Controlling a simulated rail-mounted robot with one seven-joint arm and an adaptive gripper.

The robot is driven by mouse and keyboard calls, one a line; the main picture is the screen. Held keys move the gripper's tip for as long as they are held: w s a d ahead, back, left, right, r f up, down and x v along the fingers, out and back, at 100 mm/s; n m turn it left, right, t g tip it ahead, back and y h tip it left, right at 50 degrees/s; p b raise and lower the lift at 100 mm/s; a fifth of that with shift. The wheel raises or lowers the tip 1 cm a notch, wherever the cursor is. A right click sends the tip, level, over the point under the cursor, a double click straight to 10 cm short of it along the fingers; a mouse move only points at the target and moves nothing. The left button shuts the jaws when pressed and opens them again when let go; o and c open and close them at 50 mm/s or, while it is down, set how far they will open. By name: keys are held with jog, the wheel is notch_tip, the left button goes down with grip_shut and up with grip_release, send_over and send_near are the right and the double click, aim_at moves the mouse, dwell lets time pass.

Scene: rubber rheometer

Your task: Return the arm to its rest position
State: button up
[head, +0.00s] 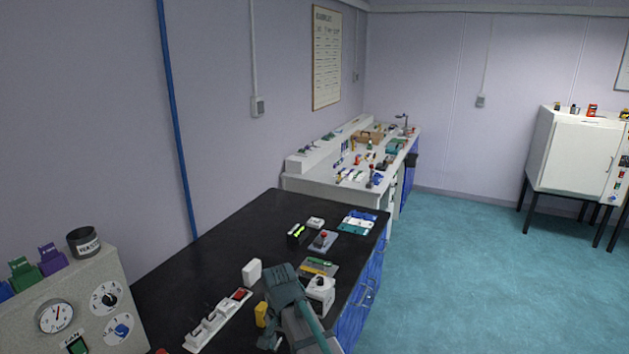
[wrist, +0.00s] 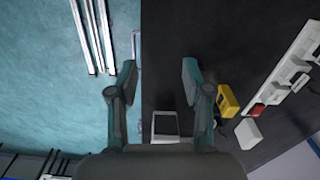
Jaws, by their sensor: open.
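My gripper (wrist: 158,78) is open in the wrist view, its two teal fingers apart with nothing between the tips. It hangs over the long edge of the black bench (wrist: 245,40), with teal floor under the left finger and bench top under the right one. In the head view my teal arm (head: 286,292) reaches in from the bottom, over the near right part of the black bench (head: 215,250). The fingertips cannot be made out there.
A white device (head: 320,292), a yellow block (head: 261,314), a white block (head: 252,271) and a white power strip (head: 217,322) lie close around my arm. A grey gauge panel (head: 75,310) stands at left. The floor (head: 480,270) to the right is clear.

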jog(key=s+d+f+n, duration=0.2)
jog(key=s+d+f, duration=0.3)
jog(key=d+f, duration=0.55)
jog(key=s+d+f+n, duration=0.1)
jog(key=s+d+f, duration=0.55)
jog(key=d, duration=0.75)
jog(key=s+f+g+b, duration=0.6)
jog(key=s+f+b, duration=0.4)
jog(key=s+f, duration=1.7)
notch_tip(320, 180, down, 4)
jog(key=shift+s+d+r+n+g, duration=0.25)
jog(key=shift+s+d+n+g, duration=0.05)
jog(key=shift+s+d+g, duration=0.1)
